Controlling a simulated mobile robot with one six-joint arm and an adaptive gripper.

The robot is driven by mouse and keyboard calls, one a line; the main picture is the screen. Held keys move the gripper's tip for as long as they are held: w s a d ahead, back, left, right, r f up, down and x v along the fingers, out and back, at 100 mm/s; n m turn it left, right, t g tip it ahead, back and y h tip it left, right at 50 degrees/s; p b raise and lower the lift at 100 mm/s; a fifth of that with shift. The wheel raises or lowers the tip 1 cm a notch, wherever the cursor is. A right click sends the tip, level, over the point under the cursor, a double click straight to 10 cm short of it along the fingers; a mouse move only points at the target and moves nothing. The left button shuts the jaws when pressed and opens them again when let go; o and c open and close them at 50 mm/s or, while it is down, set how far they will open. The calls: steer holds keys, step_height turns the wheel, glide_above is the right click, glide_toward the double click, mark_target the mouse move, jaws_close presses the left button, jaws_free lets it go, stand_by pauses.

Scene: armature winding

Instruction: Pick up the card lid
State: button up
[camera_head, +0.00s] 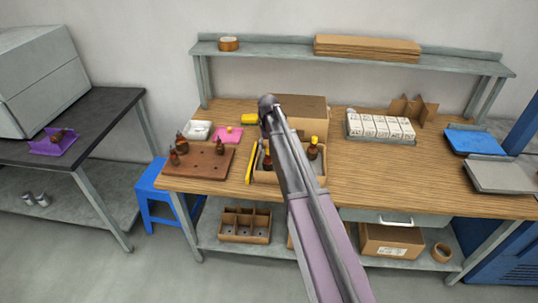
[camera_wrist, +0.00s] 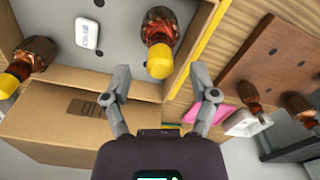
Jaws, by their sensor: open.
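A brown cardboard piece, which looks like the card lid (camera_head: 312,108), stands on the bench behind an open card box (camera_head: 308,180). In the wrist view the printed card lid (camera_wrist: 65,125) fills the lower left. The open box (camera_wrist: 105,20) is above it there, with copper armatures with yellow ends (camera_wrist: 160,45) and a small white label inside. My gripper (camera_wrist: 168,85) is open and empty, its fingers spread over the box's wall near the lid. In the head view my arm covers part of the box and lid, and the fingers are hard to make out.
A yellow strip (camera_head: 251,165) lies beside the box.

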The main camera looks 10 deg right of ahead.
steer(key=shift+f+b, duration=0.55)
steer(key=shift+f, duration=0.3)
steer(key=c, duration=0.8)
